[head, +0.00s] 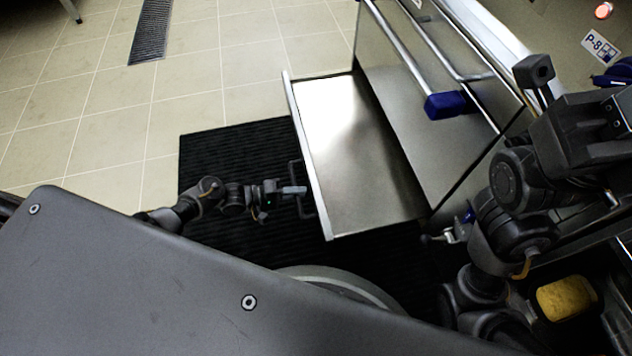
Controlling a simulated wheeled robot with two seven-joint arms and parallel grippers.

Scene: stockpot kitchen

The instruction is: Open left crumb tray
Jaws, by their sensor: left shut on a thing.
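The left crumb tray (355,150) is a wide, shallow steel drawer, standing well out from the front of the steel appliance (395,85). Its bare metal floor shows, with a bright reflection at the far end. A dark bar handle (304,202) is on its front edge. My left gripper (296,190) reaches in from the left, low over the black mat, and is shut on this handle. My right arm is folded at the right of the view. Its fingertips cannot be made out clearly.
A black ribbed mat (225,150) lies on the tiled floor under the tray. A blue block (447,105) sits on the appliance's front rail. A yellow object (566,298) is at the lower right. Open tiled floor (90,110) lies to the left, with a drain grate (151,30).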

